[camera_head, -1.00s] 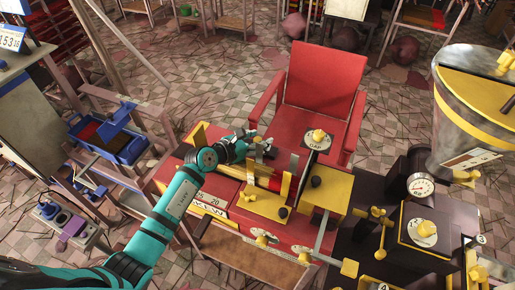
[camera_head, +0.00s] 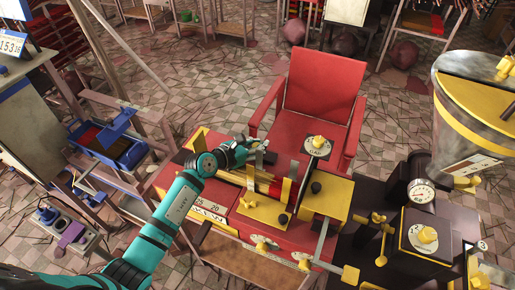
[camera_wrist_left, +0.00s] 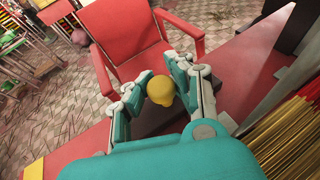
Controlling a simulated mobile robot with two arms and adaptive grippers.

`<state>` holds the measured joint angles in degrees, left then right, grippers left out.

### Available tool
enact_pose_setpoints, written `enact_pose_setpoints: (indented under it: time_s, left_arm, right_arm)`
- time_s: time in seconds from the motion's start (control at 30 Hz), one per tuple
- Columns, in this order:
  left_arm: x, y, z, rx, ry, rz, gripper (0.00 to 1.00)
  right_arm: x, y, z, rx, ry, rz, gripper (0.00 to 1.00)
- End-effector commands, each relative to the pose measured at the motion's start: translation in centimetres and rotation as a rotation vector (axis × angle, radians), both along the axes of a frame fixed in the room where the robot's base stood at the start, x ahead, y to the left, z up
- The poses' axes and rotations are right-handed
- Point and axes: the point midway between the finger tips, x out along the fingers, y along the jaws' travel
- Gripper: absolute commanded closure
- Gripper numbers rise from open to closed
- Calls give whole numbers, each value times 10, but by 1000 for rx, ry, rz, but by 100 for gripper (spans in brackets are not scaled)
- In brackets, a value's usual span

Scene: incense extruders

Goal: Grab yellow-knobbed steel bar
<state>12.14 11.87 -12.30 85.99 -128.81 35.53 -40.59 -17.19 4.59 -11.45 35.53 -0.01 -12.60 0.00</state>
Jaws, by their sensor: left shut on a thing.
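My left gripper (camera_head: 257,148) reaches over the back of the red machine, in front of the red chair. In the left wrist view its fingers (camera_wrist_left: 160,88) are shut on a round yellow knob (camera_wrist_left: 160,91). The bar behind that knob is hidden by the knob and gripper in the wrist view. In the head view a grey upright steel strip (camera_head: 250,178) stands just below the gripper; I cannot tell whether it joins the held knob. Another steel bar (camera_head: 322,240) with a yellow end knob (camera_head: 350,273) slopes at the machine's front right. My right gripper is not in view.
The red chair (camera_head: 321,82) stands close behind the machine (camera_head: 215,195). Yellow incense sticks (camera_wrist_left: 291,140) lie right of the gripper in the wrist view. A dark machine with a gauge (camera_head: 422,191) and a large hopper (camera_head: 470,115) stand at right.

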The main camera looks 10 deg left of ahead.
Motion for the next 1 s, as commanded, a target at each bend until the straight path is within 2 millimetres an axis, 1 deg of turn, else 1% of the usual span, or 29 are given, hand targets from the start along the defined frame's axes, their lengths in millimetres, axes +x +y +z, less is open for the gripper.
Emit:
enact_pose_setpoints:
  time_s: [0.03,0.17,0.3,0.43,0.6,0.7,0.97,1.0]
  left_arm:
    - [2,0,9,-1,-11,1,100]
    - [2,0,30,0,-13,0,100]
    - [2,1,56,1,-13,0,100]
    - [1,0,77,1,-9,1,100]
    - [0,0,92,2,0,-1,100]
    - [0,0,96,2,0,1,100]
    - [0,0,98,1,-1,1,100]
    - [0,0,98,1,-1,1,96]
  right_arm:
    - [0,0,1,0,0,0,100]
    - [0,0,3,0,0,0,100]
    - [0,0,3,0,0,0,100]
    - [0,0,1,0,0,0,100]
    - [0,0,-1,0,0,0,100]
    - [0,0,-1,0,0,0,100]
    - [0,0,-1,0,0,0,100]
    - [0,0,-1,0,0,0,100]
